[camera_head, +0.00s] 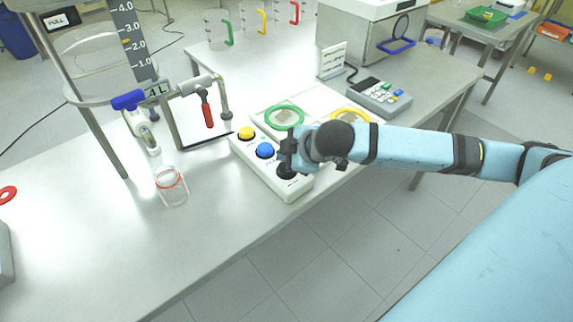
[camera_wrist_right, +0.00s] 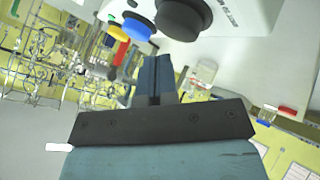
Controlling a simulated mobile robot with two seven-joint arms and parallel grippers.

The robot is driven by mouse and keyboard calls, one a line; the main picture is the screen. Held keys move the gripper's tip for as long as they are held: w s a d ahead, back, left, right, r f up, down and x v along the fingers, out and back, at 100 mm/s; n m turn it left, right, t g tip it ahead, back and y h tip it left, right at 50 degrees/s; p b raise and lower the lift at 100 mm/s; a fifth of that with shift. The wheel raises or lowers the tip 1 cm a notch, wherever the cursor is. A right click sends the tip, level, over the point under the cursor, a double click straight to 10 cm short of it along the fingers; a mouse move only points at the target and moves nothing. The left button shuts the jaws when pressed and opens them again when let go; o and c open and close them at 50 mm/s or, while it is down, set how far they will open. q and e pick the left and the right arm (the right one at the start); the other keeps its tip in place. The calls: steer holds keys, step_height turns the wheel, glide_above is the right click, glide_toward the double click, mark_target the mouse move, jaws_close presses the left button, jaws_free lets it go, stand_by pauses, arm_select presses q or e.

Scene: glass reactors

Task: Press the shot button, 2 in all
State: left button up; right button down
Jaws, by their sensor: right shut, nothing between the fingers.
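A white control box (camera_head: 247,150) lies on the table with a yellow button (camera_head: 246,132), a blue button (camera_head: 265,150) and a black button (camera_head: 286,174) in a row. I cannot read which is the shot button. My right gripper (camera_head: 285,166) is shut and empty, over the black-button end of the box. In the right wrist view, its closed fingers (camera_wrist_right: 155,62) are close to the large black button (camera_wrist_right: 182,16), with the blue button (camera_wrist_right: 137,26) beside it. I cannot tell whether the fingertips touch. My left gripper is out of view.
Behind the box are a green ring (camera_head: 285,115), a yellow ring (camera_head: 352,114) and a grey keypad device (camera_head: 380,97). A red-banded glass beaker (camera_head: 171,187) and a red-handled valve (camera_head: 208,114) stand to the left.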

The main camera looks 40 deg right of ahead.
steer(key=shift+f, duration=0.4)
stand_by(0.4)
steer(key=shift+f, duration=0.5)
stand_by(0.4)
steer(key=shift+p, duration=0.3)
